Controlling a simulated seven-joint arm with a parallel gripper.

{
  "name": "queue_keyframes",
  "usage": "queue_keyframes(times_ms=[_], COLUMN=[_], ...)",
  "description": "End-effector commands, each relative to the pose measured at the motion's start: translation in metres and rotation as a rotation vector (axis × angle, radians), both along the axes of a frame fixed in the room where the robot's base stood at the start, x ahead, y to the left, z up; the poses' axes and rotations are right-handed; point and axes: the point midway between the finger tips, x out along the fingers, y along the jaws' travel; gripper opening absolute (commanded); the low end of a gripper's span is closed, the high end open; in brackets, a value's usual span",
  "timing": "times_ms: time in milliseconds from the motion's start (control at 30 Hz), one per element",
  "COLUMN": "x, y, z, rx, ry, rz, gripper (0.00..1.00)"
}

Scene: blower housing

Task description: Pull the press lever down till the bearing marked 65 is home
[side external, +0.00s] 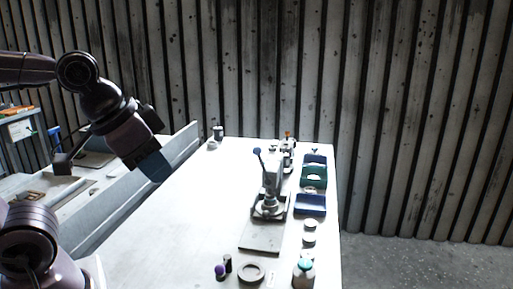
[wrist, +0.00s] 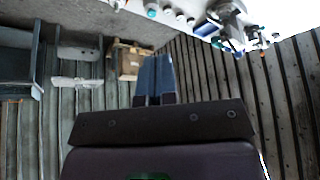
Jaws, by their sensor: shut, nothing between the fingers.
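The press (side external: 270,188) stands upright on the white table in the side external view. Its lever (side external: 257,153) points up and slightly left, with a dark blue knob on top. A ring-like part shows at the foot of the press, but I cannot read a 65 on any part. My gripper (side external: 157,170) is high at the left, clear of the press and lever, touching nothing. Its blue fingers also show in the wrist view (wrist: 154,78), close together with nothing between them.
Blue tray (side external: 311,204) and green tray (side external: 314,176) stand right of the press. A grey plate (side external: 262,237), a flat ring (side external: 251,272) and a capped bottle (side external: 303,273) are nearer the front. The table's left part is mostly clear; a low wall (side external: 130,190) runs beside it.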

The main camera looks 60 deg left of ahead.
Motion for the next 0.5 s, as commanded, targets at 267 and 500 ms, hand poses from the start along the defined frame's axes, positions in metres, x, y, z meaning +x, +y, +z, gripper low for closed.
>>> queue_keyframes(times_ms=[267, 500], x=[0.000, 0.014], y=[0.000, 0.002], z=[-0.001, -0.042], rx=[0.000, -0.027], ry=[0.008, 0.211], rz=[-0.001, 0.016], gripper=[0.21, 0.55])
